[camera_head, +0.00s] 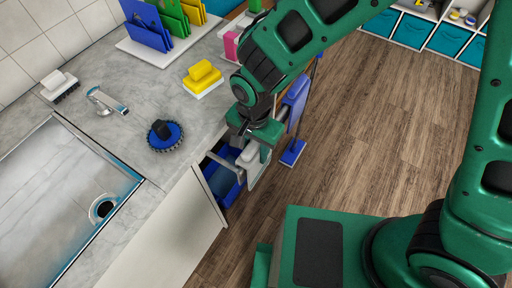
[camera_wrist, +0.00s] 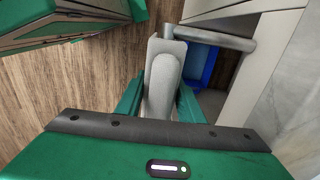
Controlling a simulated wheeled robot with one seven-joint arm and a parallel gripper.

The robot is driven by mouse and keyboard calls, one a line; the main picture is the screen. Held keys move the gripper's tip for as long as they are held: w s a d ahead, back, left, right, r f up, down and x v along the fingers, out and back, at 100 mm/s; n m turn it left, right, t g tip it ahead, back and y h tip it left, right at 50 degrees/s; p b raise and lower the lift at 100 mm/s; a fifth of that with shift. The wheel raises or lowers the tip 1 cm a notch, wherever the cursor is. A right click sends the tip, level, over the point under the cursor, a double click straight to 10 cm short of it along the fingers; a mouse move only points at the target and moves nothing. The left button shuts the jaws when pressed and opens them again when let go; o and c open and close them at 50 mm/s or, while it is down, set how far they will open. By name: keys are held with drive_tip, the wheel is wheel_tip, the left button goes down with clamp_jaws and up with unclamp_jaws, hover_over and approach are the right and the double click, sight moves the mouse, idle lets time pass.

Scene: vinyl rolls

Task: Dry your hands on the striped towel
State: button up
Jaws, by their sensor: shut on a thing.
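My gripper (camera_wrist: 160,97) is shut on a pale grey, long, rounded thing (camera_wrist: 165,78) with a flatter plate behind it. In the head view my gripper (camera_head: 258,138) is beside the counter's right end, and the pale thing (camera_head: 257,168) sticks out below it. No stripes show on it, and I cannot tell whether it is a towel. A grey bar (camera_wrist: 235,41) runs from the cabinet close to the pale thing's far end; I cannot tell if they touch. I see no clearly striped towel in either view.
A cabinet door (camera_head: 165,243) stands by a blue bin (camera_head: 222,183). The marble counter (camera_head: 110,125) holds a round blue brush (camera_head: 165,135), a yellow sponge (camera_head: 202,76) and a white brush (camera_head: 60,84), next to a sink (camera_head: 55,190). The wooden floor (camera_head: 400,110) at right is mostly clear.

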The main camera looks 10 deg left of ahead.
drive_tip(key=o, duration=1.2)
wheel_tip(320, 180, up, 11)
drive_tip(key=shift+f, duration=0.1)
drive_tip(key=shift+w, duration=0.1)
